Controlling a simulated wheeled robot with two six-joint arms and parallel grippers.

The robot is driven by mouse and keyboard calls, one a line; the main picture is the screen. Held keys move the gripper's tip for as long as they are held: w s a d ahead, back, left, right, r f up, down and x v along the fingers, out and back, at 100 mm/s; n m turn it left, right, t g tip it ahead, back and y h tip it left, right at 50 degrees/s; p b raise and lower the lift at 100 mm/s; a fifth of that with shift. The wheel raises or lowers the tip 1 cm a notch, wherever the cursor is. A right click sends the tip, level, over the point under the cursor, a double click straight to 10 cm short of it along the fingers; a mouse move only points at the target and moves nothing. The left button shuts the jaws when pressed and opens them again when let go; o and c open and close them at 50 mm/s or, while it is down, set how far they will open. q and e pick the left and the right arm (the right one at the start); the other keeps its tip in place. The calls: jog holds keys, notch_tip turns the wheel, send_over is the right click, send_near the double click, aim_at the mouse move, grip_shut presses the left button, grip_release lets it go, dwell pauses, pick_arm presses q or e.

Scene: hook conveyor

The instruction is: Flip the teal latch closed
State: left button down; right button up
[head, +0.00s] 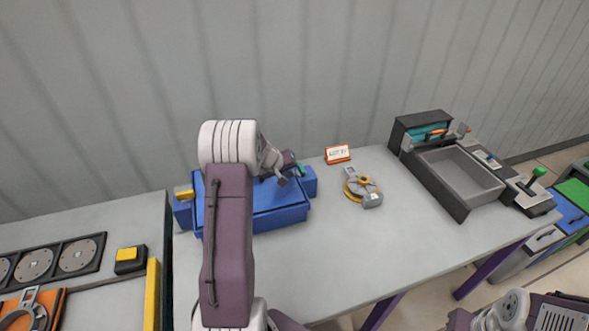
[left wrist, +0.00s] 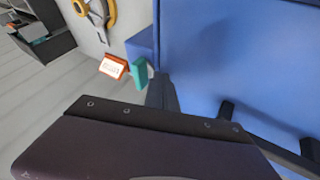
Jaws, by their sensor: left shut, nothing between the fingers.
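The teal latch (head: 301,170) is at the back right of the blue case (head: 285,217), partly hidden by my left gripper in the head view. In the left wrist view the teal latch (left wrist: 138,75) stands out beside the blue case (left wrist: 225,60), close to its edge. My left gripper (head: 284,172) is shut and empty, over the back right part of the case and close to the latch. I cannot tell whether it touches the latch. My right arm shows at the lower right of the head view, but its gripper fingers do not.
An orange-edged sign (head: 338,153) stands behind the latch to the right. A grey and yellow device (head: 361,187) lies on the grey table (head: 345,250). A dark drawer unit (head: 432,180) stands at the right. The table's front middle is clear.

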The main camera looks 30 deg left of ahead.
pick_arm(q)
jog(key=shift+w+d+r, duration=0.25)
jog(key=shift+w+d, duration=0.15)
jog(key=shift+d, duration=0.05)
jog(key=shift+w+d+f, duration=0.15)
jog(key=shift+w+d, duration=0.15)
pick_arm(e)
jog(key=shift+r, duration=0.65)
